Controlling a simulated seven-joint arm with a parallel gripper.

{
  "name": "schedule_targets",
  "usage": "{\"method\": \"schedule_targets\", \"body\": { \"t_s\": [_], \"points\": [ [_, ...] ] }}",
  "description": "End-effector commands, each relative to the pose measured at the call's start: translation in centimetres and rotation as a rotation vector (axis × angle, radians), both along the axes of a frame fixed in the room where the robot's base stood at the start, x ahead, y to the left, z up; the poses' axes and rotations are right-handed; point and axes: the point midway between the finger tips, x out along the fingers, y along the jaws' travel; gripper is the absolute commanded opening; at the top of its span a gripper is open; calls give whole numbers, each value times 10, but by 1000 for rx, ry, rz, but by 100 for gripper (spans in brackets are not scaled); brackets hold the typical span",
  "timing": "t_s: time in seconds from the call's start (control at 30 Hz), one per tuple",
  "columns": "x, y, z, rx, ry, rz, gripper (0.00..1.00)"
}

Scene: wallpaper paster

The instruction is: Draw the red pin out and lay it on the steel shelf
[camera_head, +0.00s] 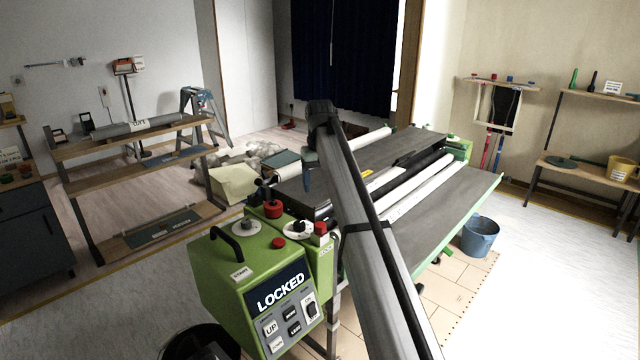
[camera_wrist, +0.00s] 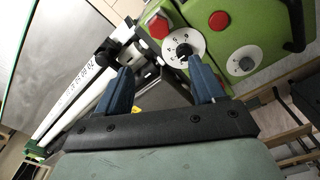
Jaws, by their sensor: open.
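The green machine (camera_head: 235,290) shows LOCKED on its front panel. A red cylindrical knob (camera_head: 272,208) stands upright at its back edge and looks like the red pin's head. A red button (camera_head: 278,243) and a red-topped block (camera_head: 320,227) are nearby; the wrist view shows the button (camera_wrist: 219,20) and block (camera_wrist: 158,26) too. My gripper (camera_head: 285,190) is over the machine's back side, its blue fingers (camera_wrist: 160,84) apart and nothing held. The pin is not clear in the wrist view; the right finger may hide it. I cannot identify the steel shelf with certainty.
The long pasting table (camera_head: 450,205) with rollers extends behind the machine. A wooden rack (camera_head: 130,150) carrying a roll is at left. Another shelf unit (camera_head: 590,170) is at right. A blue bucket (camera_head: 480,237) stands on the floor. My arm crosses the middle of the head view.

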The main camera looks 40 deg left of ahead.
Motion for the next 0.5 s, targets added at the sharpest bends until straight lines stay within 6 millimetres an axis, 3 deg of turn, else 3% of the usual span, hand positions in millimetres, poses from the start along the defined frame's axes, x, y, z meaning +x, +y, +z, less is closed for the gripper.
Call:
{"method": "schedule_targets", "body": {
  "t_s": [0.27, 0.5],
  "points": [
    [-5, -8, -12, -34, 24, 19, 68],
    [-6, -8, -47, -34, 24, 18, 68]
  ]
}}
